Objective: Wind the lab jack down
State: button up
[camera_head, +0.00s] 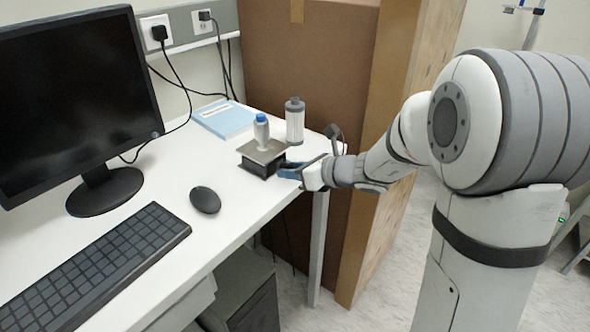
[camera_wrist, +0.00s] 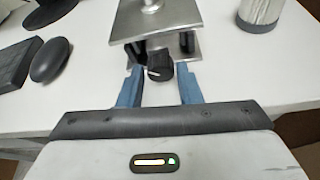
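The lab jack (camera_head: 263,157) stands near the right end of the white desk, its metal top plate a little above its base. A small bottle with a blue cap (camera_head: 261,130) stands upright on the plate. In the wrist view the jack's top plate (camera_wrist: 172,18) is at the top middle, with its black knob (camera_wrist: 159,68) facing me. My gripper (camera_wrist: 160,88) has its two blue fingers apart, one on each side of the knob. I cannot tell whether either finger touches the knob. My gripper also shows in the head view (camera_head: 289,172), beside the jack's right side.
A light blue book (camera_head: 225,118) lies farther back. A mouse (camera_head: 205,199), keyboard (camera_head: 95,262) and monitor (camera_head: 75,105) occupy the left. A large brown box (camera_head: 310,70) stands behind the desk.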

jog(key=c, duration=0.6)
jog(key=n+b, duration=0.1)
jog(key=b, duration=0.2)
jog(key=shift+f+t, duration=0.3)
jog(key=b, duration=0.1)
jog(key=n+h+b, duration=0.1)
jog(key=shift+s+r+t+b, duration=0.1)
jog(key=shift+r+t+b, duration=0.15)
jog(key=shift+t+b, duration=0.1)
jog(key=o, duration=1)
jog(key=shift+r, duration=0.1)
